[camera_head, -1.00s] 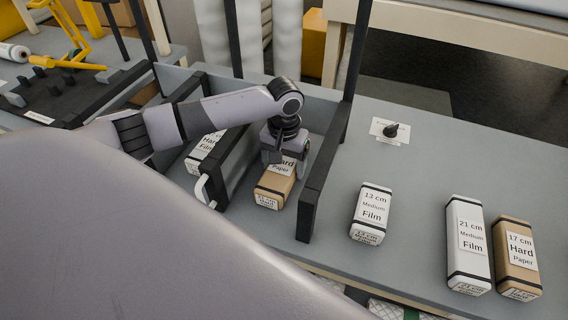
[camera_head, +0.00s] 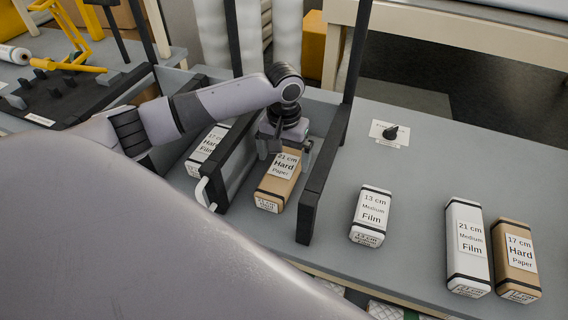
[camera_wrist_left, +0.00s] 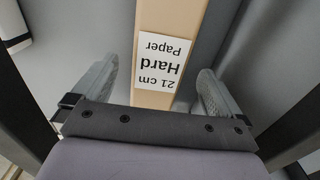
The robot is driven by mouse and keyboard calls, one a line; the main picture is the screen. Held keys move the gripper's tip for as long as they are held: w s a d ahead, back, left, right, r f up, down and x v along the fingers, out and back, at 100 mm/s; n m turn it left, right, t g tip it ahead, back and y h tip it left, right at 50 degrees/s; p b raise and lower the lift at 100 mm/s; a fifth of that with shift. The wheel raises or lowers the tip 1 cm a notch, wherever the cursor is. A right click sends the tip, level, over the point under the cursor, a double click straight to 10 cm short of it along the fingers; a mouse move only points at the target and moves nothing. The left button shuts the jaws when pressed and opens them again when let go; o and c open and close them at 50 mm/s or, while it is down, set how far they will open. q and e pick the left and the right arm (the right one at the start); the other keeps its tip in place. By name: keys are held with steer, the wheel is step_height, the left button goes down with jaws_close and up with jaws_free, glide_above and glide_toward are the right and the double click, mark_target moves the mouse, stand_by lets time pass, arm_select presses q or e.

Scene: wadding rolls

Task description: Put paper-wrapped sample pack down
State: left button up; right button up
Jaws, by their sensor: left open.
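The paper-wrapped sample pack (camera_head: 278,183) is brown with black bands and a label reading "21 cm Hard Paper". It lies on the grey bench between two black frame rails. My left gripper (camera_head: 284,147) is just above its far end, with its jaws apart. In the left wrist view the pack (camera_wrist_left: 168,20) runs between the two open fingers (camera_wrist_left: 158,90), with a gap on each side. My right gripper is not in view.
A white "17 cm Hard Film" pack (camera_head: 207,148) lies left of the left rail. The black right rail (camera_head: 322,190) stands close to the gripper. To the right are a white "13 cm Medium Film" pack (camera_head: 371,214), a white "21 cm" pack (camera_head: 467,245), a brown "17 cm" pack (camera_head: 516,260) and a black knob (camera_head: 390,131).

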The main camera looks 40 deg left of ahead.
mark_target(284, 166)
arm_select(q)
step_height(284, 166, up, 8)
steer(key=shift+r, duration=0.15)
stand_by(0.6)
